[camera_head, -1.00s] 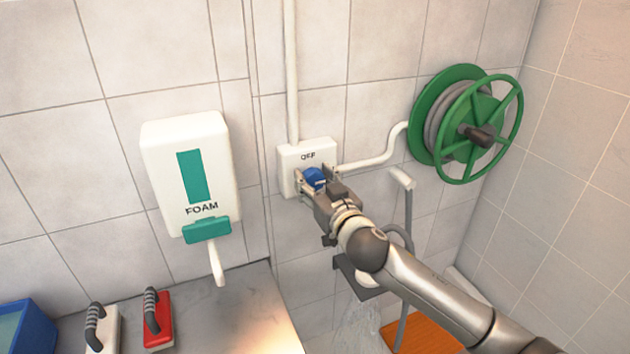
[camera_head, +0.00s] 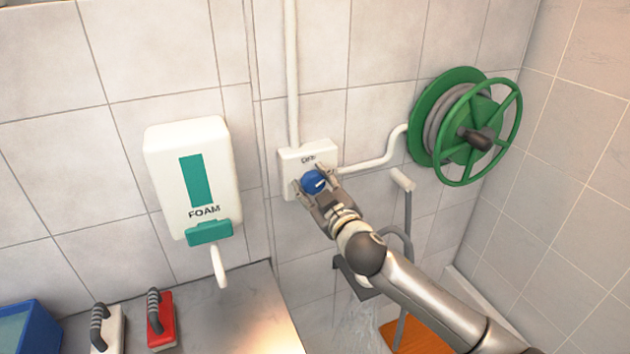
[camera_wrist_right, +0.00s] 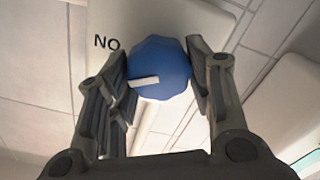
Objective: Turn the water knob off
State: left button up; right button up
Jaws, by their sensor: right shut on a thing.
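The blue water knob (camera_head: 313,182) is on a white box (camera_head: 292,160) on the tiled wall, below a vertical pipe. My right gripper (camera_head: 316,183) is shut on the knob, one finger on each side. In the right wrist view the knob (camera_wrist_right: 160,66) shows between the fingers of the gripper (camera_wrist_right: 158,62), with its white mark toward the lower left. Letters reading "NO" stand on the box (camera_wrist_right: 150,17) left of the knob there. The box's label in the head view is too small to read surely. My left gripper is out of view.
A green hose reel (camera_head: 447,125) is on the wall at right. A white foam dispenser (camera_head: 192,170) hangs at left above a counter (camera_head: 235,310) with a red-based brush (camera_head: 161,322). Water seems to spray (camera_head: 358,322) below my right arm, near an orange board (camera_head: 415,338).

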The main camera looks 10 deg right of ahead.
jog(key=n+p, duration=0.2)
jog(key=n, duration=0.4)
jog(key=shift+a+n, duration=0.1)
jog(key=shift+n, duration=0.2)
jog(key=n+p, duration=0.2)
jog(key=n, duration=0.3)
jog(key=shift+f, duration=0.2)
jog(key=shift+n, duration=0.4)
jog(key=o, duration=1)
jog(key=shift+c, duration=0.2)
jog(key=s+d, duration=0.2)
jog(key=s, duration=0.9)
jog(key=shift+s, duration=0.4)
jog(key=shift+d, duration=0.1)
